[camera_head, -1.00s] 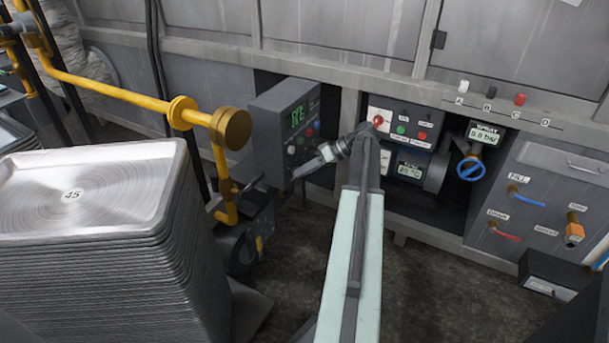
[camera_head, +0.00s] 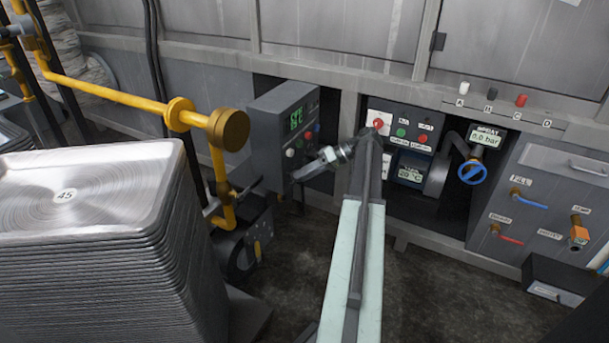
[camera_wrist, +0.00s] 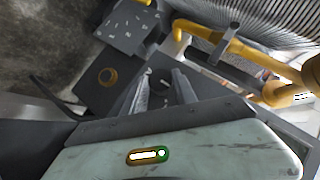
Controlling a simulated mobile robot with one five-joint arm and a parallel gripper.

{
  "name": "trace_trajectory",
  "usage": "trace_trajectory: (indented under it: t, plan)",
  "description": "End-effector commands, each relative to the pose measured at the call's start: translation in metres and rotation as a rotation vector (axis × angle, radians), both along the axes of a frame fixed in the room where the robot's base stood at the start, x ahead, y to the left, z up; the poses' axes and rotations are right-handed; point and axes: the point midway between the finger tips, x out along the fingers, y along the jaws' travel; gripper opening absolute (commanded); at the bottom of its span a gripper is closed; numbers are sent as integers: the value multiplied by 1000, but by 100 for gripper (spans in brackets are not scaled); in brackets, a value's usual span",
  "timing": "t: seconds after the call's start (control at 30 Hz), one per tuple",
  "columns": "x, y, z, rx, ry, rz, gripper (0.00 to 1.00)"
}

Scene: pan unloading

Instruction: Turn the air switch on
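I cannot tell for sure which control is the air switch. A dark machine (camera_head: 240,245) with a small yellow part on its front stands low, below the grey control box (camera_head: 290,125) with its green display. In the wrist view, a dark panel with small white marks (camera_wrist: 160,85) shows between my fingers, and a dark box with a gold ring (camera_wrist: 107,77) is left of them. My gripper (camera_wrist: 164,72) is open, with nothing seen between its fingers. In the head view, my gripper (camera_head: 297,173) is in front of the control box's lower right side; its fingertips are small there.
A tall stack of metal trays (camera_head: 90,200) stands at left. A yellow pipe (camera_head: 130,98) runs to the machine. Right are a button panel (camera_head: 408,125), a blue valve wheel (camera_head: 472,172) and a panel with coloured levers (camera_head: 540,215). Dark floor in front is open.

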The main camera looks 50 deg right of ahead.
Motion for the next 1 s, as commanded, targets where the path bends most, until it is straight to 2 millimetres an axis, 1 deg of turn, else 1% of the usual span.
trace_trajectory:
  t: [0.03,0.07,0.37,0.47,0.57,0.8,0.9,1.0]
  plan:
    - [-1,-1,0,0,0,-2,48]
    - [-1,-1,0,0,0,-2,54]
    - [0,0,1,0,-1,0,54]
    - [-2,-4,4,0,-2,-1,54]
    - [-8,-12,12,-1,-2,-1,54]
    - [-35,-44,37,0,-1,-2,54]
    - [-42,-51,41,-1,-1,-1,54]
    - [-44,-52,40,-1,-1,-1,54]
